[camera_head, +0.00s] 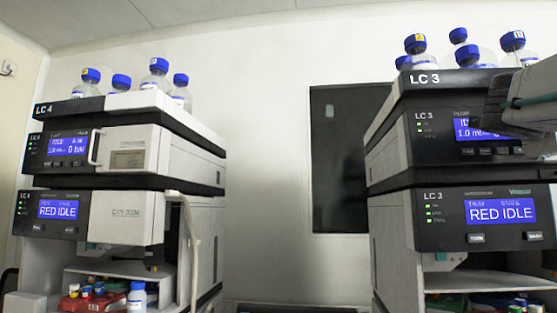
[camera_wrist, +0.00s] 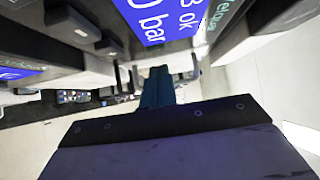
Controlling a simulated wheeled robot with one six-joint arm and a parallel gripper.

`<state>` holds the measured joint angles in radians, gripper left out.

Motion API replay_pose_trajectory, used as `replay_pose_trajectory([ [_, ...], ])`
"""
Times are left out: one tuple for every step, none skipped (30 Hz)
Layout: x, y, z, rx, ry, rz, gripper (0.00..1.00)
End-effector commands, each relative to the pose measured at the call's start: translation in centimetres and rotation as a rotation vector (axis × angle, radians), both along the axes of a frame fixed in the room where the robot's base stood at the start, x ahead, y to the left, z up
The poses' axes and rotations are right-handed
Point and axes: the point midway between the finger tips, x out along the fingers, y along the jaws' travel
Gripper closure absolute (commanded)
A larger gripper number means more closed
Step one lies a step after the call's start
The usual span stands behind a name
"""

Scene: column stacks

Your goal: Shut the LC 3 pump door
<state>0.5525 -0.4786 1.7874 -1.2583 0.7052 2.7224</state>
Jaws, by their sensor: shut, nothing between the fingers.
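The LC 3 pump (camera_head: 408,150) is the upper module of the right stack, with a lit blue display (camera_head: 470,128). My arm covers the right part of its front in the head view, so its door and how far it stands open cannot be made out there. In the wrist view a blue display (camera_wrist: 165,18) reading "bar" and "ok" is close by at the top. My gripper (camera_wrist: 157,75) points toward the instrument fronts in the wrist view, its narrow fingers shut and empty. I cannot tell whether they touch anything.
Below the pump is an LC 3 module (camera_head: 450,240) showing RED IDLE. Blue-capped bottles (camera_head: 415,50) stand on top of the stack. The LC 4 stack (camera_head: 120,165) stands at left, with a white handle (camera_head: 95,148). Between the stacks is a gap before a dark wall panel (camera_head: 345,160).

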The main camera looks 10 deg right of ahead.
Motion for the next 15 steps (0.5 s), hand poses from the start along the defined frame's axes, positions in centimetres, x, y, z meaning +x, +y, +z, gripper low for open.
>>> replay_pose_trajectory([
  [-0.1, 0.2, 0.0, 0.000, 0.000, 0.001, 1.00],
  [-0.1, 0.3, 0.0, -0.001, 0.000, 0.001, 1.00],
  [-0.2, 0.7, 0.1, -0.002, -0.002, 0.002, 1.00],
  [-0.3, 1.0, 0.1, -0.001, -0.002, 0.003, 1.00],
  [-0.4, 1.4, 0.1, -0.001, -0.001, 0.003, 1.00],
  [-0.6, 1.9, 0.0, 0.000, -0.002, 0.005, 1.00],
  [-0.8, 2.4, 0.0, 0.000, -0.002, 0.005, 1.00],
  [-1.0, 2.9, 0.0, -0.001, -0.003, 0.006, 1.00],
  [-1.2, 3.5, 0.0, -0.001, -0.001, 0.006, 1.00],
  [-1.3, 4.0, 0.0, -0.001, -0.002, 0.006, 1.00],
  [-1.5, 4.4, 0.0, 0.000, -0.002, 0.006, 1.00],
  [-1.8, 4.9, 0.0, 0.000, -0.002, 0.006, 1.00],
  [-1.9, 5.3, 0.0, 0.000, -0.002, 0.005, 1.00],
  [-1.9, 5.6, 0.0, -0.001, -0.001, 0.005, 1.00],
  [-2.1, 6.0, 0.0, -0.001, 0.000, 0.004, 1.00],
])
